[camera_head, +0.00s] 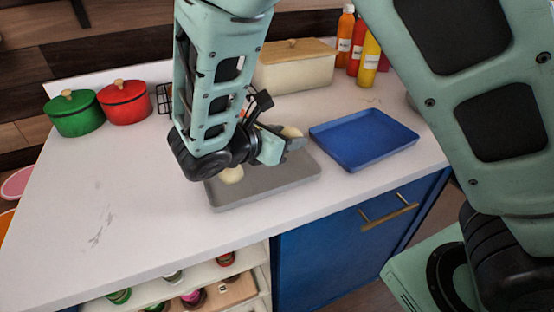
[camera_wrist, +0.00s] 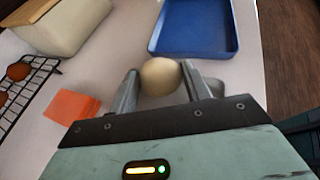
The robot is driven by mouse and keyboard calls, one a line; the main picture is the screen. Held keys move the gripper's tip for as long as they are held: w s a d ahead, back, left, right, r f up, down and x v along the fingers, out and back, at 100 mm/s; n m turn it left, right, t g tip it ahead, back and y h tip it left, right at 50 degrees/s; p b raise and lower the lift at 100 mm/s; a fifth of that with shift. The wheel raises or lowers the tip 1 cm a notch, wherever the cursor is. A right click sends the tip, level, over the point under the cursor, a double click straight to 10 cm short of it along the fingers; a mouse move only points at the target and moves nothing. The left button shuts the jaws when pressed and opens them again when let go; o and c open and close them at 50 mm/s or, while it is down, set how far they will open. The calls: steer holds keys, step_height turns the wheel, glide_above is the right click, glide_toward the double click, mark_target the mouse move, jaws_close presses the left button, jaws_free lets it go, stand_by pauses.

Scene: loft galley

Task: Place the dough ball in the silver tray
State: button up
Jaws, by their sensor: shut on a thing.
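A pale, cream-coloured dough ball (camera_wrist: 160,76) sits between the two fingers of my gripper (camera_wrist: 161,88). The gripper is shut on it. In the head view my gripper (camera_head: 284,143) and the held dough ball (camera_head: 291,132) appear near the back right edge of the silver tray (camera_head: 268,192); its height over the counter is hard to tell. The grey, shallow silver tray lies near the counter's front edge, its back left part hidden by my arm. Another pale ball (camera_head: 231,175) shows at the tray's left part, partly hidden by my arm.
A blue tray (camera_head: 362,139) lies empty right of the silver tray. A cream bread box (camera_head: 295,68), sauce bottles (camera_head: 368,58), a green pot (camera_head: 75,116) and a red pot (camera_head: 125,102) stand behind. An orange block (camera_wrist: 70,106) and wire rack (camera_wrist: 22,90) are nearby. The left counter is clear.

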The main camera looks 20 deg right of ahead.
steer(key=shift+f, duration=2.45)
steer(key=shift+f, duration=0.1)
steer(key=shift+f, duration=0.1)
steer(key=o, duration=1)
